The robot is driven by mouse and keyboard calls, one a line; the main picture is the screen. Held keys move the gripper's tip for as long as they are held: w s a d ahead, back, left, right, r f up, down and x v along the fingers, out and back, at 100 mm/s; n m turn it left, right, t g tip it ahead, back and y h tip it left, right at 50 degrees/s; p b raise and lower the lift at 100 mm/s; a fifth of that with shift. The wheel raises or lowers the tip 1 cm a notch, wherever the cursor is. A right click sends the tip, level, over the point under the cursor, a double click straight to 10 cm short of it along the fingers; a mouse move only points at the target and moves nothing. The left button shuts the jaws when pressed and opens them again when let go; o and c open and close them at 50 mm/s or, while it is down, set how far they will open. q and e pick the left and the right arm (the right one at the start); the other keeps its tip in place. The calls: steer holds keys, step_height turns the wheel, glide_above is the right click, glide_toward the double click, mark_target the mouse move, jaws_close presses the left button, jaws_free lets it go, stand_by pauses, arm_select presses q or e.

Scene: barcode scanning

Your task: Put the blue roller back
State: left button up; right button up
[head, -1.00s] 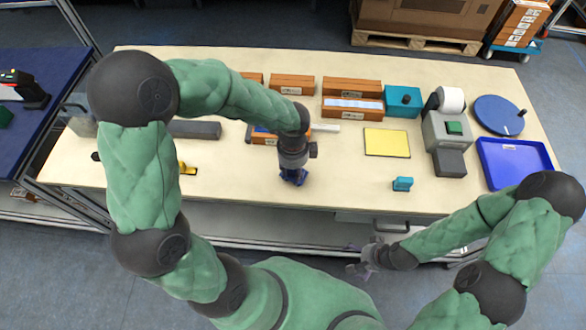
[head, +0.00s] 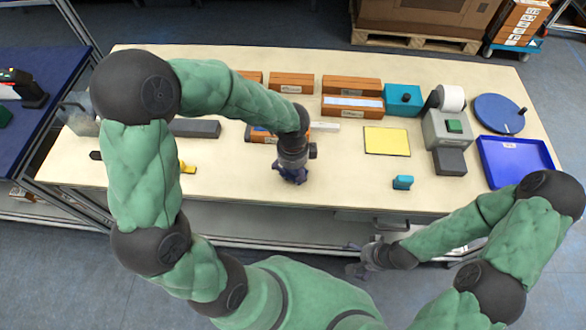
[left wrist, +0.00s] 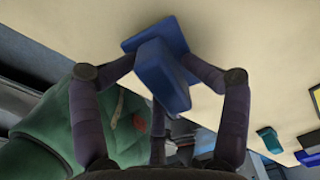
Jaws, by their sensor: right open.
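The blue roller (left wrist: 162,68) shows in the left wrist view as a blue block with a flat blue part behind it, between the fingertips of my left gripper (left wrist: 160,66). The fingers press on it from both sides. In the head view my left gripper (head: 291,174) points down over the front middle of the table, and the roller is mostly hidden by the fingers. I cannot tell whether the roller touches the tabletop. My right gripper (head: 362,262) is open and empty, low in front of the table edge.
On the table (head: 340,190) are orange boxes (head: 292,84), a yellow pad (head: 387,141), a small teal item (head: 403,182), a grey label printer (head: 446,130), a blue tray (head: 515,160) and a round blue disc (head: 498,113).

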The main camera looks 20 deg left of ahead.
arm_select(q)
steer(key=shift+s, duration=0.25)
steer(key=shift+r, duration=0.25)
step_height(320, 180, up, 13)
steer(key=p, duration=0.4)
steer(key=shift+w, duration=0.2)
steer(key=shift+f, duration=0.1)
